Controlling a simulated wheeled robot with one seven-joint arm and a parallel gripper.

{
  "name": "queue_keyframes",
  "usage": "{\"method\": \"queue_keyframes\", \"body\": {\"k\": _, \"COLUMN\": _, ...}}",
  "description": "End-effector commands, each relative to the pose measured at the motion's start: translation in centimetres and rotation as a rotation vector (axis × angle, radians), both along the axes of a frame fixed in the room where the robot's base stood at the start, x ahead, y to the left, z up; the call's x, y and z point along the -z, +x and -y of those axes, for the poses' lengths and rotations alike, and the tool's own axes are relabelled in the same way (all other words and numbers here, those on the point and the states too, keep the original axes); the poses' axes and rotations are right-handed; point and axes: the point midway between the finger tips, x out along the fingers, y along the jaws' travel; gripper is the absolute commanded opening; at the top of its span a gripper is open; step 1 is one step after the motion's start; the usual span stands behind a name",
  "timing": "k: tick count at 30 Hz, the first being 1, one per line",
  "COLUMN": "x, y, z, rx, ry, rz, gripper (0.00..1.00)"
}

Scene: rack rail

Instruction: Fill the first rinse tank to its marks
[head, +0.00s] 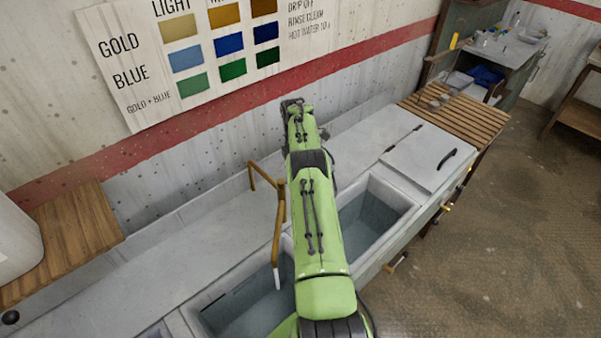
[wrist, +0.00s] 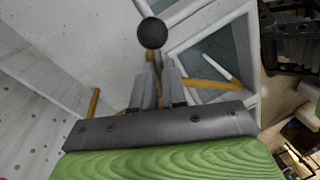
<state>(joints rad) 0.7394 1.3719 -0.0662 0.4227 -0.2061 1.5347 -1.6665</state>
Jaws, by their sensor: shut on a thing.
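My gripper (wrist: 158,80) is shut on the stem of a lever with a dark ball knob (wrist: 152,33) in the wrist view. In the head view my arm hides the lever. A brass spout (head: 279,215) with a pale tip hangs over the left open tank (head: 215,309) in the head view; the wrist view shows the spout (wrist: 210,85) beside my fingers. A second open tank (head: 375,216) lies right of my arm. Both have blue-grey insides. I cannot tell which is the first rinse tank, nor see marks or a clear water level.
A pale lid (head: 418,160) with dark handles covers the part to the right. A slatted wooden rack (head: 455,112) lies beyond it. A wooden board (head: 75,235) and a white container (head: 15,240) are at left. The floor (head: 500,230) at right is clear.

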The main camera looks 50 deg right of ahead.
Motion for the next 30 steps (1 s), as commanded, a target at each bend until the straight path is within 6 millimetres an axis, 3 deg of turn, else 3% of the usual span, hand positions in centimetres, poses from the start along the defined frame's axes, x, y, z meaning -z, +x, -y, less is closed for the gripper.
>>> {"method": "queue_keyframes", "body": {"k": 29, "x": 0.05, "y": 0.56, "z": 0.13, "rx": -0.103, "ry": -0.001, "rz": 0.0, "gripper": 0.0}}
{"method": "queue_keyframes", "body": {"k": 30, "x": 0.06, "y": 0.55, "z": 0.13, "rx": -0.103, "ry": 0.0, "rz": 0.0, "gripper": 0.13}}
